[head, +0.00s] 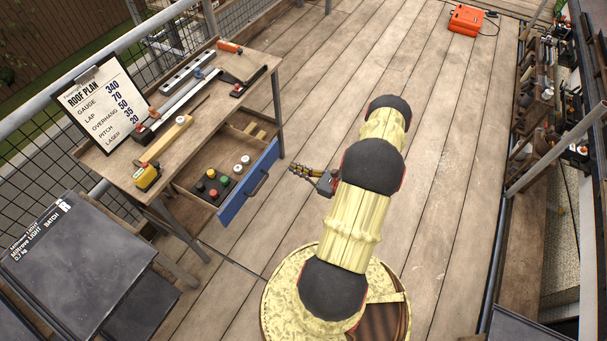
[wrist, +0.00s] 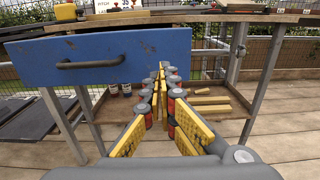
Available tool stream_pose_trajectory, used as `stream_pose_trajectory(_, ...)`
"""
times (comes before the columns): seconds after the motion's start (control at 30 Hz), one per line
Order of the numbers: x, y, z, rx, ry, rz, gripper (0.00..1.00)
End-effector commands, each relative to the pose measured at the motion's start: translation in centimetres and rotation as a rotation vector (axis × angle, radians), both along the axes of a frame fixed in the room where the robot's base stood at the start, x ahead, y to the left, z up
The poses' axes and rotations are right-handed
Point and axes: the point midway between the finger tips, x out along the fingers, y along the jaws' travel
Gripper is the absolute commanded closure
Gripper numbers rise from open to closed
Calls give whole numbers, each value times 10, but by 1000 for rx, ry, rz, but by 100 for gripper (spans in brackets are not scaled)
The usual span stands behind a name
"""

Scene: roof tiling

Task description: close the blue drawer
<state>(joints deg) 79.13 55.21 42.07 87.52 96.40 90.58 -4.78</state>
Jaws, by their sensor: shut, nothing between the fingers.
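The blue drawer (head: 236,198) is open, pulled out from under the wooden workbench, with its front facing right toward my arm. Several small pots with black, red, green and white tops stand inside it. A dark bar handle (head: 258,184) is on its front. In the wrist view the blue front (wrist: 110,47) fills the upper left, with its handle (wrist: 90,63) left of my fingers. My gripper (head: 292,168) is shut and empty, just right of the drawer front near its far end, apparently apart from it. Its yellow fingertips (wrist: 161,70) overlap the front's right part in the wrist view.
The workbench (head: 203,103) carries a roof plan board (head: 103,103), a yellow tape measure (head: 147,176) and other tools. Dark slates (head: 75,262) are stacked at the lower left. The plank floor right of the drawer is clear. An orange case (head: 466,20) lies far off.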

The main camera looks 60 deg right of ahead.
Motion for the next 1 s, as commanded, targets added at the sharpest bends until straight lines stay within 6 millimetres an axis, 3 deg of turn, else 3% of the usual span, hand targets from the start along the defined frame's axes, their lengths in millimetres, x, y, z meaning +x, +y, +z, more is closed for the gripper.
stream_pose_trajectory(0.2,42,5,-1,-1,0,4,100)
stream_pose_trajectory(0.4,67,6,-1,0,1,2,100)
stream_pose_trajectory(1.0,79,7,0,0,1,1,100)
